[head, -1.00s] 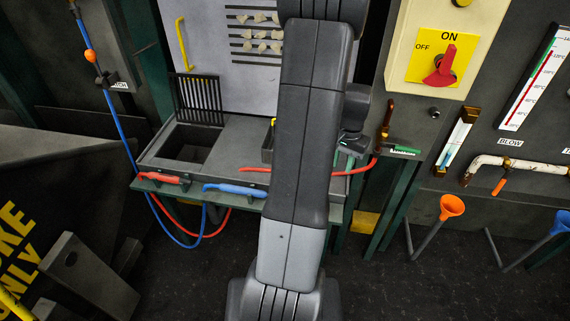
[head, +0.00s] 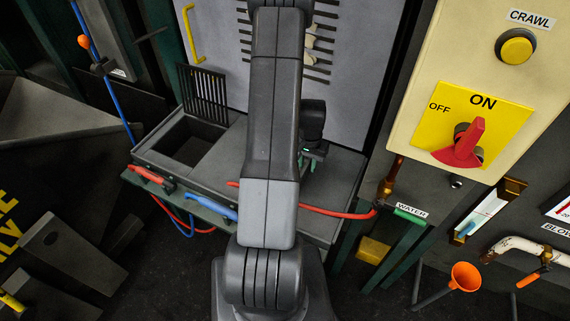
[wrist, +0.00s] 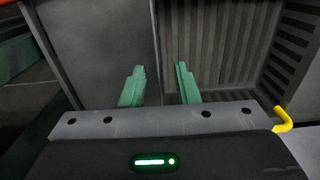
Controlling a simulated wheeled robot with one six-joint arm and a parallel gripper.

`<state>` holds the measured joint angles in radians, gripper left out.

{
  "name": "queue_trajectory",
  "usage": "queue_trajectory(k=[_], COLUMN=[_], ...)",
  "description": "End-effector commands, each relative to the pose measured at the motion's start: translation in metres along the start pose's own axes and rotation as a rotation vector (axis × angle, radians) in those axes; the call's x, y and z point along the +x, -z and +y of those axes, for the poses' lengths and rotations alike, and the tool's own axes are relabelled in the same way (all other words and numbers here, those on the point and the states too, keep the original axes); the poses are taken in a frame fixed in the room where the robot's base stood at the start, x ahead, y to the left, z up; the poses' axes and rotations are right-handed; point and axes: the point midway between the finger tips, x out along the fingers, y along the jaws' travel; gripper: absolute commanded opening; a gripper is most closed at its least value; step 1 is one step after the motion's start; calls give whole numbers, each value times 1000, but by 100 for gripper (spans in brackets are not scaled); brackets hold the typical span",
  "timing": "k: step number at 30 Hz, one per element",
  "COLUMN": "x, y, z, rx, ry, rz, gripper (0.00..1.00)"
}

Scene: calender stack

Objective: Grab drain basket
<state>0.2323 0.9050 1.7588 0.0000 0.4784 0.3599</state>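The drain basket (wrist: 215,50) shows in the wrist view as a dark grey box with slotted walls, filling the right half. A yellow handle (wrist: 284,119) shows at the lower right. My gripper (wrist: 160,84) has two green fingers standing apart with nothing visible between them but a grey wall edge. The left finger appears left of this edge and the right finger on the basket side. I cannot tell whether they touch the wall.
The grey bench (head: 335,185) has an open pit (head: 190,142) with a raised black grate (head: 203,93). Red (head: 152,175) and blue (head: 222,207) hose handles lie along its front. A red water hose (head: 335,212) crosses its front right. A control panel (head: 490,60) stands at right.

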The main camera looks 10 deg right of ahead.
Motion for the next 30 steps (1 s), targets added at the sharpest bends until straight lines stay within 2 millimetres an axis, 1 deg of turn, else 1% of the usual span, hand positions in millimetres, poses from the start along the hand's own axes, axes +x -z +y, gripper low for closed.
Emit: queue_trajectory(k=[1,4,12,16,17,30], x=[5,10,12,12,12,9], y=[0,0,0,0,0,1], z=[0,0,0,0,0,0], rx=[0,0,0,0,0,0], ry=[-1,0,0,0,0,1], rz=[-2,-1,0,1,1,2], gripper=[28,28,28,3,0,0])
